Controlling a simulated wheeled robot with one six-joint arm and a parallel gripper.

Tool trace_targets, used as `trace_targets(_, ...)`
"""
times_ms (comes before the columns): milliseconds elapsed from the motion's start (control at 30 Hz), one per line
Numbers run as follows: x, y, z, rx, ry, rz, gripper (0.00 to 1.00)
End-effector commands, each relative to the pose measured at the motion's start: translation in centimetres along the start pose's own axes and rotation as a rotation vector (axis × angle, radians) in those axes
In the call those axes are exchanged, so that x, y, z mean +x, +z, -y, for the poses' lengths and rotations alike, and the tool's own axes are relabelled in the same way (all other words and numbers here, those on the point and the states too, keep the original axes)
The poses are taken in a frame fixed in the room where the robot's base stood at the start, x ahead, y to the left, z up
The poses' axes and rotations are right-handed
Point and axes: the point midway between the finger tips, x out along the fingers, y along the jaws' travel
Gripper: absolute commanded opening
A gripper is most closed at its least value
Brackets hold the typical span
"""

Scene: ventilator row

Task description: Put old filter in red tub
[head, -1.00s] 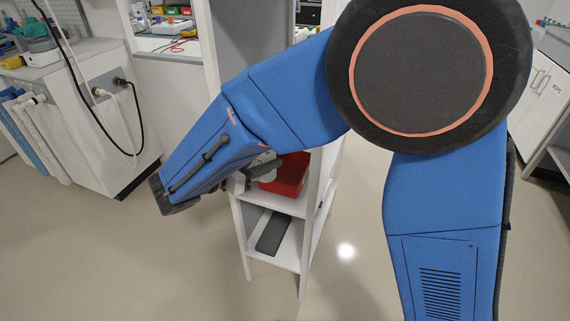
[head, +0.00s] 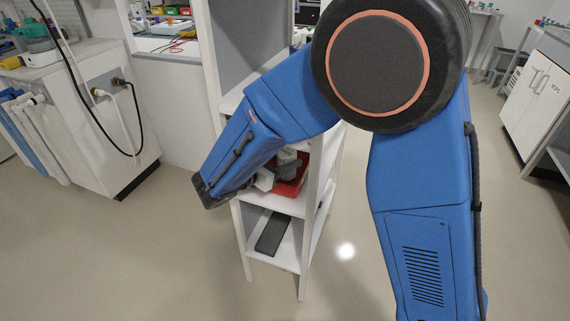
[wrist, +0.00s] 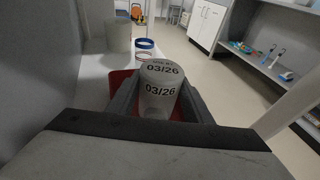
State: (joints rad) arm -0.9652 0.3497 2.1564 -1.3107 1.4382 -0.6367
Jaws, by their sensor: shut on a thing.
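A pale, whitish cylindrical filter marked "03/26" (wrist: 160,90) is between the two dark fingers of my gripper (wrist: 158,103) in the wrist view. The gripper is shut on it. The red tub (wrist: 117,79) shows behind and around the fingers, mostly hidden by them and the filter. In the head view the red tub (head: 300,172) stands on the upper shelf of a white rack, and my gripper (head: 284,163) is over it, partly hidden by my blue arm. I cannot tell how far the filter is above the tub's floor.
Another pale cylinder (wrist: 118,37) stands on the shelf beyond the tub, beside a blue ring (wrist: 144,43). A grey wall bounds the left of the wrist view, and a white post (wrist: 285,108) the right. A dark flat object (head: 272,233) lies on the lower shelf.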

Motion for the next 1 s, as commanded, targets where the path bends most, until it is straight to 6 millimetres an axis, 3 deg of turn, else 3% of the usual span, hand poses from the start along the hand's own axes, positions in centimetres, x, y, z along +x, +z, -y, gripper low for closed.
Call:
trace_targets(133, 0.4, -1.5, 0.0, -0.001, 0.0, 0.001, 0.11)
trace_targets(533, 0.5, -1.9, 0.0, 0.001, 0.0, 0.001, 0.11)
trace_targets(567, 0.5, -1.9, 0.0, 0.001, 0.0, 0.001, 0.48)
trace_targets(633, 0.5, -1.9, 0.0, 0.002, 0.0, 0.0, 0.64)
trace_targets(1000, 0.4, -1.6, 0.0, 0.002, 0.0, 0.0, 0.64)
